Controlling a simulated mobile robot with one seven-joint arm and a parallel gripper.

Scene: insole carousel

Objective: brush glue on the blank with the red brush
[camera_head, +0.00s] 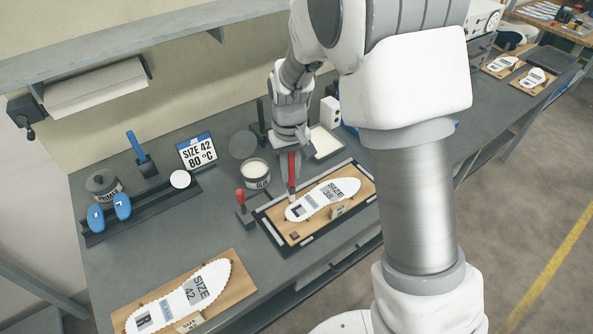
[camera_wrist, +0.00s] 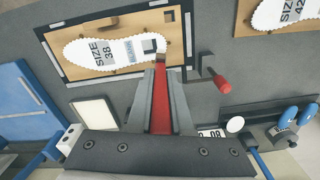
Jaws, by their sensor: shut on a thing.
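My gripper (camera_head: 290,166) is shut on the red brush (camera_head: 292,170), which points down. In the wrist view the brush (camera_wrist: 161,112) lies between the gripper fingers (camera_wrist: 160,85). Its brown tip (camera_wrist: 160,58) is at the heel end of the white blank marked SIZE 38 (camera_head: 325,198); I cannot tell whether it touches. The blank (camera_wrist: 110,52) lies on a wooden board in a black-framed tray (camera_head: 264,226). Its heel carries a dark-framed patch. The open glue pot (camera_head: 256,174), with pale contents, stands behind and left of the tray.
A red-handled clamp (camera_head: 241,198) stands by the tray's left edge. A second blank, SIZE 42 (camera_head: 187,294), lies on a board at front left. A primer pot (camera_head: 103,186), blue brush (camera_head: 137,151) and sign (camera_head: 197,151) stand at left.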

